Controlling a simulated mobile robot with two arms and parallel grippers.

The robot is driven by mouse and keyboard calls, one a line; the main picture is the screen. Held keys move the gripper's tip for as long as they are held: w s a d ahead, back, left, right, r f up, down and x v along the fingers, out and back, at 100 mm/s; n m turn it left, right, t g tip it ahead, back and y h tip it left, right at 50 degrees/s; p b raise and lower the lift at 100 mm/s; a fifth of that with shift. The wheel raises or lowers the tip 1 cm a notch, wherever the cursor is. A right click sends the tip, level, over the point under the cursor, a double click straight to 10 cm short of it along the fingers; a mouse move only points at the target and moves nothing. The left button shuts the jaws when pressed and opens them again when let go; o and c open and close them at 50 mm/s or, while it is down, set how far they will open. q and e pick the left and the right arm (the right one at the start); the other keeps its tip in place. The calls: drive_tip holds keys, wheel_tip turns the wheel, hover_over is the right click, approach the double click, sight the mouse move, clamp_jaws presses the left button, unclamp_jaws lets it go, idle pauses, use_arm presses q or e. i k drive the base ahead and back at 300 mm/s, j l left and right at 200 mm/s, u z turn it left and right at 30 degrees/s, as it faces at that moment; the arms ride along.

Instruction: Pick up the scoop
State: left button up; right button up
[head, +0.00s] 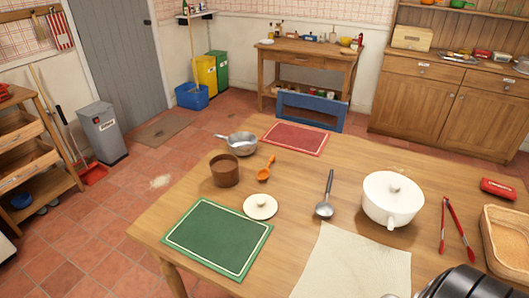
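An orange scoop (264,173) lies on the wooden table (290,215), its bowl toward the front left and its handle pointing back right. It is just right of a brown round pot (224,170) and behind a white round lid (260,206). Nothing covers it. Neither of my grippers shows in the head view.
A metal pan (241,144) and red mat (295,138) are behind; a green mat (218,238) is front left. Bare wood lies between scoop and ladle.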

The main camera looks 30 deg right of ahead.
sight(263, 174)
drive_tip(key=z, duration=1.1)
